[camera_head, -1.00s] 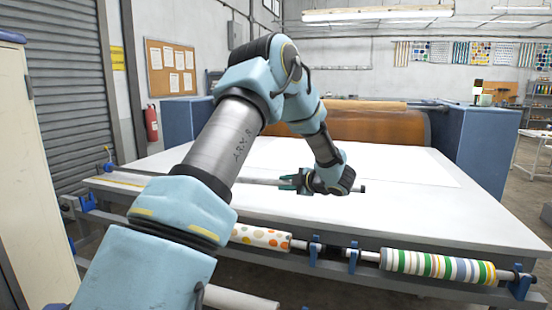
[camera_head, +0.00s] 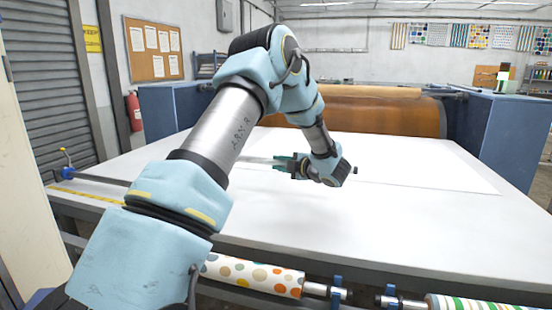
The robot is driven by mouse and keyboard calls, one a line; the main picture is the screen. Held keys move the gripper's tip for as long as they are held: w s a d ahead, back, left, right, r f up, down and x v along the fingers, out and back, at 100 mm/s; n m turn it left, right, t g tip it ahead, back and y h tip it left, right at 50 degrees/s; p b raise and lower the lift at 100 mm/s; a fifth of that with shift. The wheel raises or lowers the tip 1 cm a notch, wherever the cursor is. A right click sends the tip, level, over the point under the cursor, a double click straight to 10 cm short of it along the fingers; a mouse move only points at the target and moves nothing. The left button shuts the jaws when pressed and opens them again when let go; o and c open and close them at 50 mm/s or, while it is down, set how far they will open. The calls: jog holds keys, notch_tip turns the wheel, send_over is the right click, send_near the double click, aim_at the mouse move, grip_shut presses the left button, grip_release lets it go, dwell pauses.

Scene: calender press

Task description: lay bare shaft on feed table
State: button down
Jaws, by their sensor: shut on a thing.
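My gripper (camera_head: 284,163) is shut on the bare shaft (camera_head: 258,161), a thin grey metal bar running left to right. The shaft's dark right end (camera_head: 355,170) shows just past my wrist. Its left part goes behind my arm. The white feed table (camera_head: 400,215) lies below the gripper and shaft, over its back middle area. I cannot tell whether the shaft touches the table top or hangs just above it.
A roll with coloured dots (camera_head: 250,274) and a striped roll (camera_head: 470,302) sit along the table's front edge. A brown roller (camera_head: 390,114) stands behind the table between blue cabinets (camera_head: 490,125). A yellow measuring strip (camera_head: 85,196) marks the table's left. The table's right half is clear.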

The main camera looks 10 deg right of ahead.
jog(key=shift+w+f, duration=0.15)
jog(key=shift+w, duration=0.05)
notch_tip(320, 180, down, 7)
jog(key=b, duration=0.4)
jog(key=shift+f+b, duration=0.85)
jog(key=c, duration=0.6)
grip_release()
jog(key=shift+s, duration=0.1)
jog(key=b+v, duration=0.3)
jog(key=v, duration=0.6)
jog(key=shift+s+d+f, duration=0.1)
jog(key=shift+s+d, duration=0.35)
jog(key=shift+s, duration=0.3)
